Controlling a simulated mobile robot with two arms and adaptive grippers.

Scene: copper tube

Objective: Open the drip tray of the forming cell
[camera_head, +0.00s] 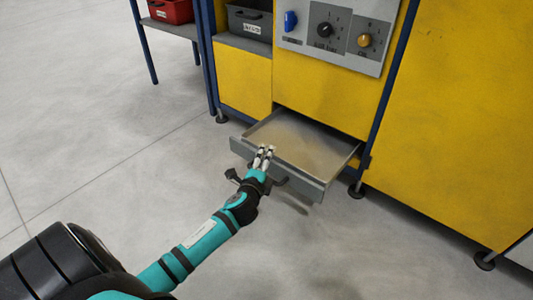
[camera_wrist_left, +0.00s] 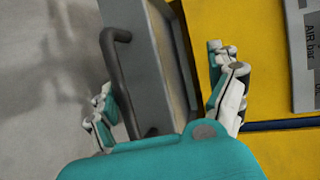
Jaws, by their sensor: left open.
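The drip tray (camera_head: 302,140) is a shallow grey drawer low in the yellow forming cell (camera_head: 330,88). It stands pulled out, with its brownish floor showing. Its grey front panel (camera_head: 305,183) carries a dark bar handle, which shows clearly in the left wrist view (camera_wrist_left: 122,85). My left gripper (camera_head: 265,152) is at the tray front in the head view, covering part of the handle. In the left wrist view, its fingers (camera_wrist_left: 165,95) are spread apart, with the front panel and handle between them. I cannot tell whether either finger touches them. My right gripper is not in view.
A control panel (camera_head: 338,32) with a blue switch and knobs is above the tray. A grey bin (camera_head: 250,22) and a red bin (camera_head: 170,10) stand at the upper left. Blue posts and dark feet edge the cell. The grey floor (camera_head: 100,130) on the left is clear.

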